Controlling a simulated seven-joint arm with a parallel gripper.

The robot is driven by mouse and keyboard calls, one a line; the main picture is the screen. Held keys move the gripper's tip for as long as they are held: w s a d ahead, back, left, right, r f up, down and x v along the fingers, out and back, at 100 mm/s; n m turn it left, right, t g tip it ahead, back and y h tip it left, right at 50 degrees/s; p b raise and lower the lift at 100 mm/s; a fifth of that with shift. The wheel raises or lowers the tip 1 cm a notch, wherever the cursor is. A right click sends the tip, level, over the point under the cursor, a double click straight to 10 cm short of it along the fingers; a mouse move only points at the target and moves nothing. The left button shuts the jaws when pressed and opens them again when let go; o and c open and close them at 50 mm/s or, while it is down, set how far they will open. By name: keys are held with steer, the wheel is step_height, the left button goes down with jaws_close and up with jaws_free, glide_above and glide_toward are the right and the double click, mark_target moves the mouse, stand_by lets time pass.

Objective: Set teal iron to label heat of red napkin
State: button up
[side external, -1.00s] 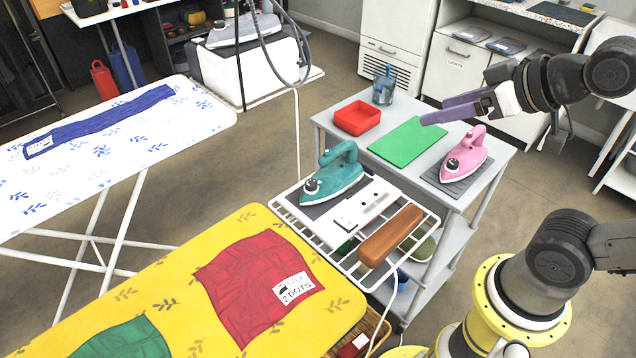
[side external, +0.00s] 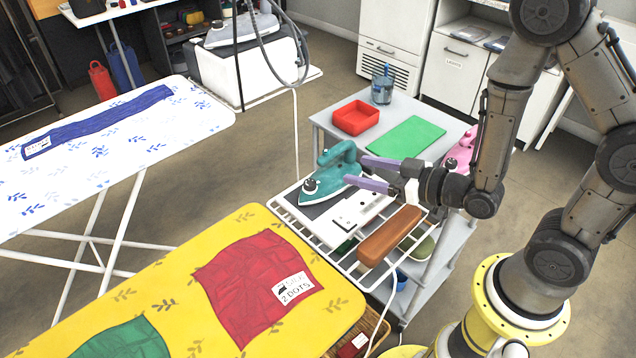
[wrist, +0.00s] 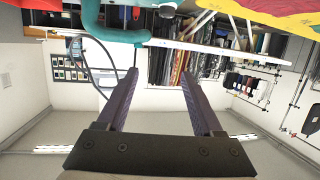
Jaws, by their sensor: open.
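The teal iron (side external: 333,173) stands on a dark pad on the white wire rack, with its black dial (side external: 311,186) facing left. Its teal handle (wrist: 90,22) shows at the top of the wrist view. My gripper (side external: 362,171) is open and empty, its purple fingers pointing left close to the iron's right side; I cannot tell if they touch it. The red napkin (side external: 258,288) lies on the yellow ironing board (side external: 185,275). Its white label (side external: 293,288) reads "2 DOTS" beneath a word that looks like "SILK". The dial's setting is too small to read.
A brown wooden block (side external: 389,236) and a white plate (side external: 358,212) lie on the rack near my gripper. The pink iron (side external: 462,150) is partly hidden behind my arm.

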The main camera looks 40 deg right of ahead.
step_height(320, 180, down, 4)
steer(key=s+g, duration=0.1)
steer(key=s, duration=0.1)
glide_toward(310, 182)
steer(key=x, duration=0.7)
steer(key=shift+w+a+f, duration=0.1)
steer(key=shift+w+a, duration=0.05)
steer(key=shift+w, duration=0.1)
steer(key=shift+c, duration=0.3)
jaws_close()
